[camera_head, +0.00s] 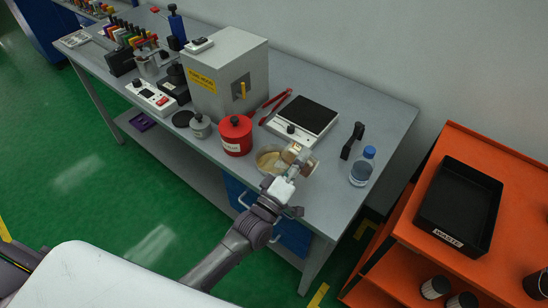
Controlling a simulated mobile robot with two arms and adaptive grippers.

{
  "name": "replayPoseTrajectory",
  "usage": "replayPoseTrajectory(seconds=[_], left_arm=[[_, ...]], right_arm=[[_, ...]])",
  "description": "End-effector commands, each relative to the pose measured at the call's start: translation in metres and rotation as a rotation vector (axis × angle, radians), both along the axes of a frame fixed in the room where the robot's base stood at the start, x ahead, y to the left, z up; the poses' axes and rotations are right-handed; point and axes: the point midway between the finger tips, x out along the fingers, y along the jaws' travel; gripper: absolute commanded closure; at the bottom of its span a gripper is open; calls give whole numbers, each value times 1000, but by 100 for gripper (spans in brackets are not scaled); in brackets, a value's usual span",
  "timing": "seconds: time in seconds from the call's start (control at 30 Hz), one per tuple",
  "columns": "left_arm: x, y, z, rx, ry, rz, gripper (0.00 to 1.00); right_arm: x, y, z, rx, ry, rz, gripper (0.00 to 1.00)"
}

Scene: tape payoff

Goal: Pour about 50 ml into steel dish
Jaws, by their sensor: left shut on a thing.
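The steel dish (265,163) sits near the front edge of the grey workbench. It is round and shallow, and tan content shows in it. My left gripper (291,170) is at the dish's right side, shut on a clear container (307,160). The container is partly hidden by the gripper and looks tilted, with its upper end close above the dish's right rim. The picture is too small to tell whether anything flows from it or whether it touches the rim. My right gripper is not in view.
A red canister (235,136) stands just left of the dish, and a black-topped scale (305,116) behind it. A blue-capped bottle (362,168) and a black handle-like object (352,141) stand to the right. An orange cart (413,190) holds a black waste tray (428,214).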

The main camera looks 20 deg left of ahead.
Motion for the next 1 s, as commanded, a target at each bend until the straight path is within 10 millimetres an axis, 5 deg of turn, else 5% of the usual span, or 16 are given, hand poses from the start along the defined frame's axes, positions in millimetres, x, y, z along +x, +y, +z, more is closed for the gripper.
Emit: replayPoseTrajectory(seconds=[1.0], left_arm=[[1,5,-2,-83,4,-2,100]], right_arm=[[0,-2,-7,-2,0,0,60]])
